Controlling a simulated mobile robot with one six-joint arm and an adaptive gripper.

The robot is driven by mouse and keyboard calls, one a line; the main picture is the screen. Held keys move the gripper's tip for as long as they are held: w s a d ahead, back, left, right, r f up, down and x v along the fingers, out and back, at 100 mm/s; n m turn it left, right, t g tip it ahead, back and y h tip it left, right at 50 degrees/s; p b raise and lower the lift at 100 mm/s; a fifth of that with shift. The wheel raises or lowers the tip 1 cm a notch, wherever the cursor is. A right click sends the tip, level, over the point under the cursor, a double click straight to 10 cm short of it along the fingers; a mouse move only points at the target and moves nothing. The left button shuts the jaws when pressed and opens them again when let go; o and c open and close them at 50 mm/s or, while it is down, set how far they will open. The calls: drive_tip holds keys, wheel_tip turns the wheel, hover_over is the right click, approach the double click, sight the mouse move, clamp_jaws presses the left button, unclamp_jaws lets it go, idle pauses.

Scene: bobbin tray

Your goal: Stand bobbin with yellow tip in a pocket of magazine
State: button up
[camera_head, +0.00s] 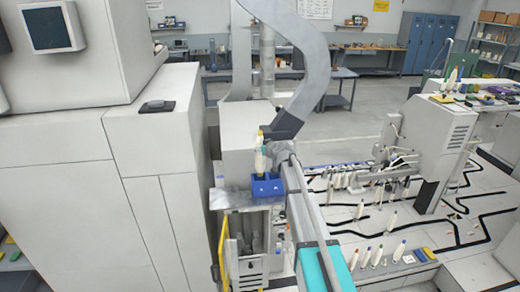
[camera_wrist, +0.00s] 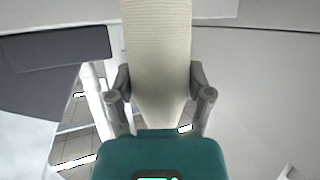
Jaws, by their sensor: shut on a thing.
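A cream bobbin (camera_head: 260,160) with a yellow tip (camera_head: 260,133) stands about upright in the head view. In the wrist view the cream bobbin (camera_wrist: 157,45) runs up from between the two grey fingers of my gripper (camera_wrist: 160,84), which is shut on it. The yellow tip does not show there. In the head view my gripper (camera_head: 267,148) is at the bobbin's upper part, small and partly hidden. A blue block (camera_head: 267,188), which may be the magazine, is just below the bobbin. I cannot tell whether the bobbin's foot is above it or in a pocket.
A tall grey cabinet (camera_head: 150,170) stands close on the left. Several other bobbins (camera_head: 378,256) stand on the pale deck to the right. Open floor (camera_head: 350,125) lies behind.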

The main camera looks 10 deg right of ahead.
sight(262, 169)
drive_tip(key=shift+f+b, duration=5.45)
idle(0.7)
drive_tip(key=o, duration=1.2)
drive_tip(key=shift+r, duration=0.1)
